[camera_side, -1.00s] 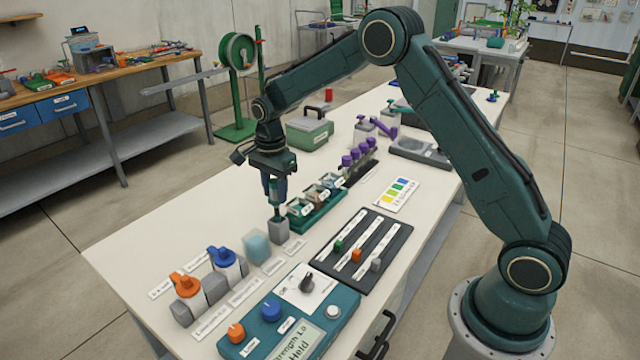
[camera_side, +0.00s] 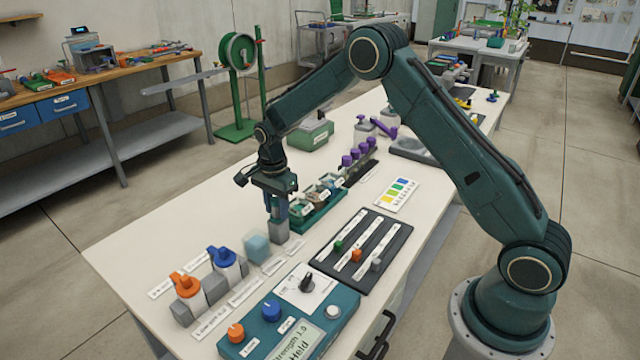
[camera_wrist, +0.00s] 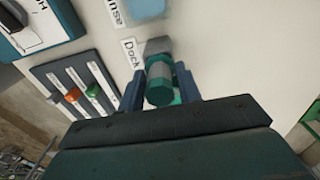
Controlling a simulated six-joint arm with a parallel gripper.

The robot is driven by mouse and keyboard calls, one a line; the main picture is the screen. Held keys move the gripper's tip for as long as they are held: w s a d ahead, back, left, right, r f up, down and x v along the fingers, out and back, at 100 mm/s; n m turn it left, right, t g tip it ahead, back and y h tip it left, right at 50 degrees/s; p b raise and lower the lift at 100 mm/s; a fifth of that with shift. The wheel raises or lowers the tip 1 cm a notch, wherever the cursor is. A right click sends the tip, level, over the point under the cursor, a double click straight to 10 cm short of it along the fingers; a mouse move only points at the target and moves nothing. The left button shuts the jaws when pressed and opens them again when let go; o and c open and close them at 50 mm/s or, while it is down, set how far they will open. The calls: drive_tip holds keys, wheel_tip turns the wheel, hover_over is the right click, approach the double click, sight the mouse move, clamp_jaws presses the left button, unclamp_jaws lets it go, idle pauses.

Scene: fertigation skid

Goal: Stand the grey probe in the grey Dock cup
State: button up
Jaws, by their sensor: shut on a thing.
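The grey probe (camera_wrist: 160,73), with a teal-green end, is between my gripper's fingers (camera_wrist: 160,90) in the wrist view. My gripper (camera_side: 276,213) is shut on it, pointing down just above the grey Dock cup (camera_side: 279,232) in the side view. The cup's grey edge (camera_wrist: 158,46) also shows beyond the probe in the wrist view, beside the "Dock" label (camera_wrist: 130,53). The probe looks upright and in line with the cup. Its lower end is hidden, so I cannot tell how deep it sits in the cup.
A pale blue cup (camera_side: 256,246) stands close in front of the Dock cup. A green tray of jars (camera_side: 318,212) is close behind on the right. A dark slider panel (camera_side: 362,250) and a teal control box (camera_side: 290,325) lie nearer. Orange-handled (camera_side: 186,286) and blue-handled (camera_side: 224,258) valves stand left.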

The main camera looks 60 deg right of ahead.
drive_tip(key=o, duration=1.1)
drive_tip(key=shift+r, duration=0.1)
drive_tip(key=shift+r, duration=3.45)
